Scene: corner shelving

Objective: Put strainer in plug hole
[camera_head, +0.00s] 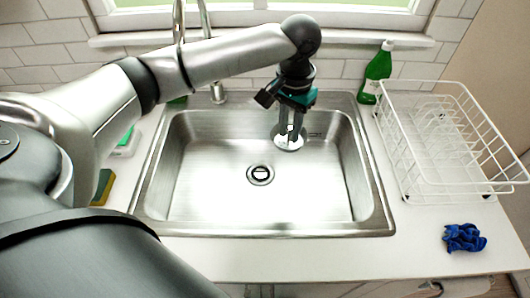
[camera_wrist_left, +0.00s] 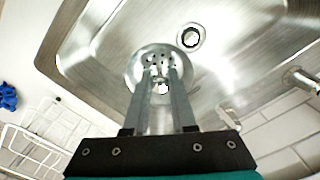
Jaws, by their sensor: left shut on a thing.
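The strainer (camera_wrist_left: 152,62) is a round metal disc with small holes, held by its middle in my left gripper (camera_wrist_left: 161,82). In the head view the strainer (camera_head: 289,142) hangs below the left gripper (camera_head: 289,128), over the back right part of the sink. The gripper is shut on it. The plug hole (camera_head: 260,174) is a dark ringed opening in the middle of the sink floor, in front of and left of the strainer. The plug hole (camera_wrist_left: 190,38) also shows in the left wrist view, apart from the strainer. My right gripper is not in view.
The steel sink (camera_head: 178,215) is otherwise empty. A faucet (camera_head: 217,92) stands behind it. A white wire dish rack (camera_head: 408,181) and green bottle (camera_head: 375,72) are at right. A blue cloth (camera_head: 464,238) lies front right, a sponge (camera_head: 103,187) at left.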

